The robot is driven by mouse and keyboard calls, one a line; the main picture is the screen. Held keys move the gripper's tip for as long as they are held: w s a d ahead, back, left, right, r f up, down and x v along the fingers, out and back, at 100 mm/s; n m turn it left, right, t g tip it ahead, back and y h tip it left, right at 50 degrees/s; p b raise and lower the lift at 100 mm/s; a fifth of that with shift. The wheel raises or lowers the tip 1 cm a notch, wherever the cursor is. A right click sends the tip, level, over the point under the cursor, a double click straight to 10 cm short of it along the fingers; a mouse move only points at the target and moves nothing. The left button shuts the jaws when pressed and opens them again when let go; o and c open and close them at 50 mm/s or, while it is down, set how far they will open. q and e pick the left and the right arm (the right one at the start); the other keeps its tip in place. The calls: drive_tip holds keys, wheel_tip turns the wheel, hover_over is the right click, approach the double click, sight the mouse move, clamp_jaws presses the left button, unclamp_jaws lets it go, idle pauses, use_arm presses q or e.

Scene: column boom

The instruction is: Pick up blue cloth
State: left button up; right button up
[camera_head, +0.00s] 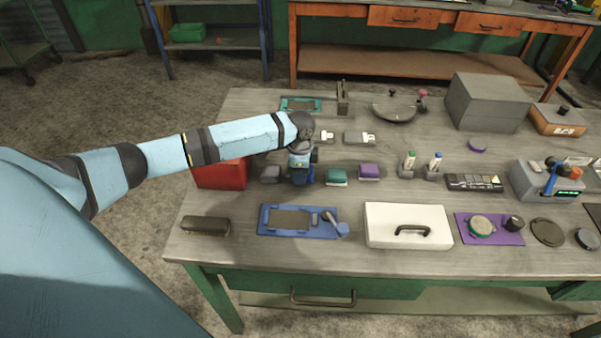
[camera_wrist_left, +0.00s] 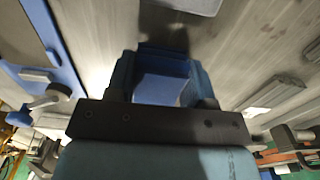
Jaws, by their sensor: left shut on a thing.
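My left gripper (camera_head: 302,178) points down at the table between a grey folded cloth (camera_head: 270,174) and a teal folded cloth (camera_head: 336,177). In the left wrist view the blue cloth (camera_wrist_left: 160,88) lies between the two fingers, which are shut on it. In the head view the gripper mostly hides the blue cloth. I cannot tell whether it touches the table. A purple folded cloth (camera_head: 369,171) lies right of the teal one. My right gripper is not in view.
A red box (camera_head: 221,174) stands left of the gripper, under my forearm. Small holders (camera_head: 407,169) stand to the right. Bare table (camera_head: 350,195) shows between the rows.

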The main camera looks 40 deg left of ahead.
use_arm(q)
wheel_tip(320, 180, up, 19)
idle(0.4)
drive_tip(key=o, duration=0.3)
drive_tip(key=shift+c, duration=1.2)
